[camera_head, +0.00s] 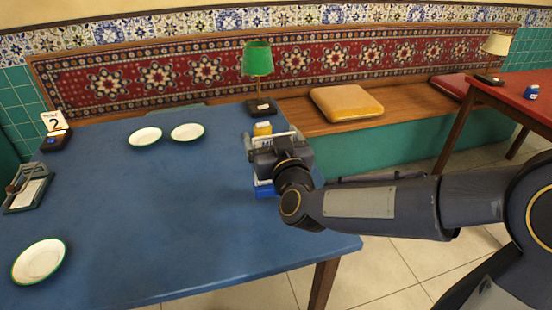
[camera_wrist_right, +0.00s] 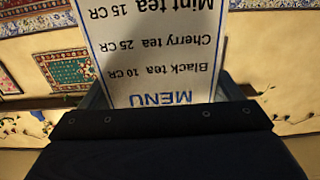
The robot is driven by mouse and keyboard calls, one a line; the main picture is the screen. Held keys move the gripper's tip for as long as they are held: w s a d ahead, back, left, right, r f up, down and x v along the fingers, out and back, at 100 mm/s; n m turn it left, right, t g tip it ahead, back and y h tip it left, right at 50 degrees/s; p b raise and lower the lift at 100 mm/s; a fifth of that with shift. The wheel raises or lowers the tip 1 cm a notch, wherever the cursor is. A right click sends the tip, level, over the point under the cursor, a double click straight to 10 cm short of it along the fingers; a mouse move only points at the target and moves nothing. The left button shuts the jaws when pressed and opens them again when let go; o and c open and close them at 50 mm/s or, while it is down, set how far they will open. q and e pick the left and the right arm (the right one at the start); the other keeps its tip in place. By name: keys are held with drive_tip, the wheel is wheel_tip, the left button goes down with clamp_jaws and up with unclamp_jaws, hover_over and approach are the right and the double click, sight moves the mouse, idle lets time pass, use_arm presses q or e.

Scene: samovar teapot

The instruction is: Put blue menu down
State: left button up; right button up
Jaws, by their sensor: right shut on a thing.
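My left gripper is not in view.
A green lamp (camera_head: 257,62) and a small yellow item (camera_head: 262,128) stand behind the gripper. Two plates (camera_head: 145,136) (camera_head: 187,132) lie at the back, another plate (camera_head: 39,261) front left. A number sign (camera_head: 55,124) and a holder (camera_head: 28,192) stand left. The table's middle is clear.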

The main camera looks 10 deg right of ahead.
drive_tip(key=f+b, duration=0.1)
drive_tip(key=f, duration=0.1)
drive_tip(key=d+f, duration=0.1)
drive_tip(key=f, duration=0.1)
drive_tip(key=shift+f+b, duration=0.15)
drive_tip(key=shift+b, duration=0.25)
